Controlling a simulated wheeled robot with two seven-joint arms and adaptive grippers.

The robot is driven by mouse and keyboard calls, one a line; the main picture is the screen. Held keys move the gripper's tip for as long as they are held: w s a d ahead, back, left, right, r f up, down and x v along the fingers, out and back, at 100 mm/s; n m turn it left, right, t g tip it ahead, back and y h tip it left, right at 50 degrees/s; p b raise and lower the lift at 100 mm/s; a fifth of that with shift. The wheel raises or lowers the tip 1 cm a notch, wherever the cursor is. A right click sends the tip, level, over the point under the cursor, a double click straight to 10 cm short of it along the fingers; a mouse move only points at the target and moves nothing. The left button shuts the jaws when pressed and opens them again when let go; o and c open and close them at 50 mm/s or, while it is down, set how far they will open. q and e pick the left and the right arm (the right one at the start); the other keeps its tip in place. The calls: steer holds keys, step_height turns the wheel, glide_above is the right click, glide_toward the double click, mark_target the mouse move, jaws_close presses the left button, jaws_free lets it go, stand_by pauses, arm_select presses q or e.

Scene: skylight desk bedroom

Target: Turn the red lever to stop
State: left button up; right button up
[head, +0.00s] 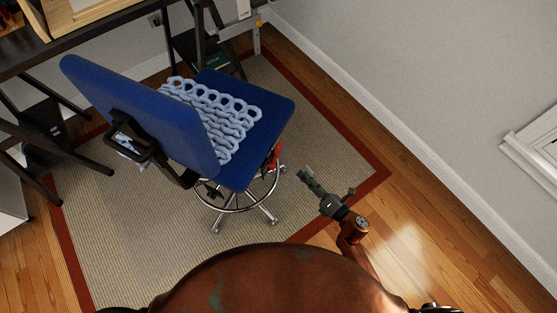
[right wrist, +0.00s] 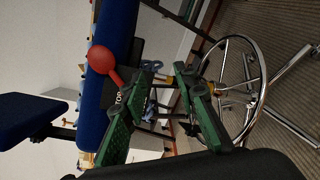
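The red lever (head: 274,157) sits under the right edge of the blue chair's seat. In the right wrist view its round red knob (right wrist: 100,60) and short red arm show, with white letters reading "TOP" near it; the rest of the word is hidden. My right gripper (head: 306,176), with green fingers, is to the right of the lever and apart from it in the head view. In the right wrist view its fingers (right wrist: 157,98) are spread with nothing held, and the knob is beyond the left finger. My left gripper is not in view.
The blue chair (head: 252,92) bears a light blue knitted piece (head: 216,114) and has a chrome foot ring and legs (head: 247,207). A dark desk stands at upper left. Bare rug (head: 135,235) and wood floor lie around; a wall runs along the right.

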mark_target(276, 156)
steer(key=a+r+n+g+y, duration=0.1)
steer(key=a+r+n+y, duration=0.2)
steer(key=a+r+n, duration=0.25)
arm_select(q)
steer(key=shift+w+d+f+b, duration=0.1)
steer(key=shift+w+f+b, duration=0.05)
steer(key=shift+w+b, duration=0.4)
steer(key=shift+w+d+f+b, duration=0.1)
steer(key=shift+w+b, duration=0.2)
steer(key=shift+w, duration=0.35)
arm_select(e)
steer(key=x, duration=0.6)
steer(key=shift+a, duration=0.35)
steer(key=shift+c, duration=0.3)
jaws_close()
